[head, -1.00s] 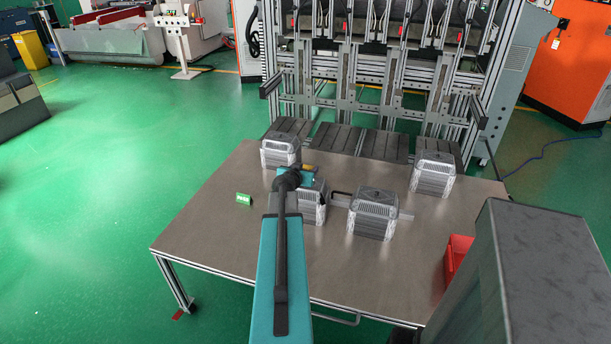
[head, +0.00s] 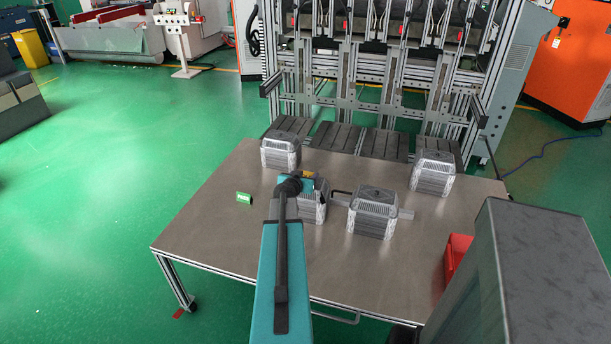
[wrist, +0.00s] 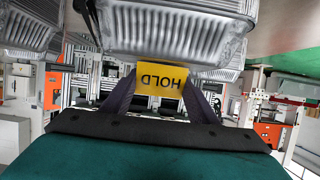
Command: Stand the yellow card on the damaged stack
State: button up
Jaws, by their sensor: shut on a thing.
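The yellow card (wrist: 161,88) is marked HOLD, which reads upside down in the wrist view. My gripper (wrist: 161,104) is shut on it, with a dark finger at each side. In the head view the card (head: 308,175) shows as a small yellow patch beside my wrist, over the near middle-left foil tray stack (head: 317,212). A ribbed foil stack (wrist: 180,30) fills the top of the wrist view, close to the card; I cannot tell whether they touch. The other stacks are at back left (head: 281,152), middle right (head: 373,217) and back right (head: 432,174). I cannot tell which is damaged.
A red bin (head: 456,256) is at the right edge. A metal machine frame with dark plates (head: 383,145) borders the back. The table's front left is clear.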

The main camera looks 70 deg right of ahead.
jog(key=shift+f, duration=0.15)
jog(key=o, duration=1)
jog(key=shift+r, duration=0.25)
jog(key=b+v, duration=0.1)
jog(key=v, duration=1.1)
jog(key=shift+b, duration=0.3)
jog(key=shift+w+f, duration=0.1)
jog(key=shift+f, duration=0.05)
